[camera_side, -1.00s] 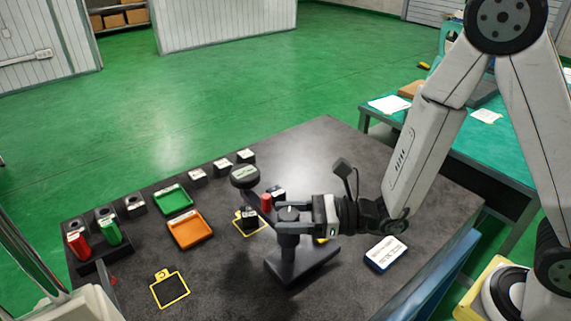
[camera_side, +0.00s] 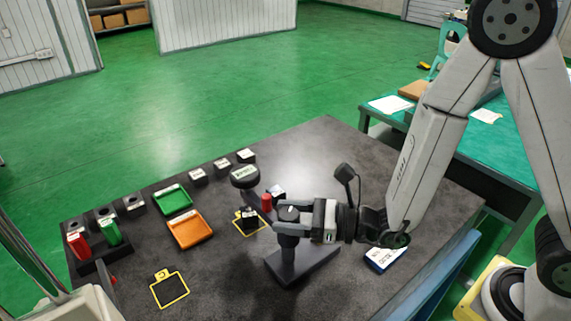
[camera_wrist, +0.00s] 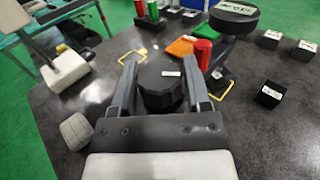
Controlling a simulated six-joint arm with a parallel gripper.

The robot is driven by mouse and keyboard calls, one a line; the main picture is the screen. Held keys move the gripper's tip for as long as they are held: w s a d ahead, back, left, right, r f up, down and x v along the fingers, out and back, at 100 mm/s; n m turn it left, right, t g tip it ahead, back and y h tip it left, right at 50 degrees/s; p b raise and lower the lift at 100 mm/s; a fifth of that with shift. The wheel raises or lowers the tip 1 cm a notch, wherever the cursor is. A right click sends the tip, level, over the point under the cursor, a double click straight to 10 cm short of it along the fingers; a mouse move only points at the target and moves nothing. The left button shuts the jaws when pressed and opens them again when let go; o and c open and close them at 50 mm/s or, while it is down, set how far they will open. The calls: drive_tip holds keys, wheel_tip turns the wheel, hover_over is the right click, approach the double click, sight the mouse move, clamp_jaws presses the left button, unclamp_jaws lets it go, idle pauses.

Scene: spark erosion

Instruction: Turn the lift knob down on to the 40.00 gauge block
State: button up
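The lift knob (camera_side: 289,214), black and many-sided, tops the column of a dark stand (camera_side: 300,266). In the wrist view the knob (camera_wrist: 162,88) sits between the two fingers and shows a small white mark. My gripper (camera_side: 290,217) reaches in from the right and appears shut on the knob; the wrist view shows little or no gap at either finger (camera_wrist: 163,75). A round black head (camera_side: 245,176) with a label sits on the stand's arm. Below it, a dark labelled block (camera_side: 249,217) lies by a yellow outline. I cannot read its number or see any contact above it.
Green (camera_side: 190,208) and orange (camera_side: 206,237) trays, several labelled dark blocks (camera_side: 222,166) and a rack with red and green cylinders (camera_side: 92,266) are to the left. The front middle is clear.

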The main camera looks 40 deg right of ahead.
drive_tip(key=shift+o, duration=1.3)
drive_tip(key=shift+n+g+y, duration=1.6)
drive_tip(key=shift+g, duration=0.4)
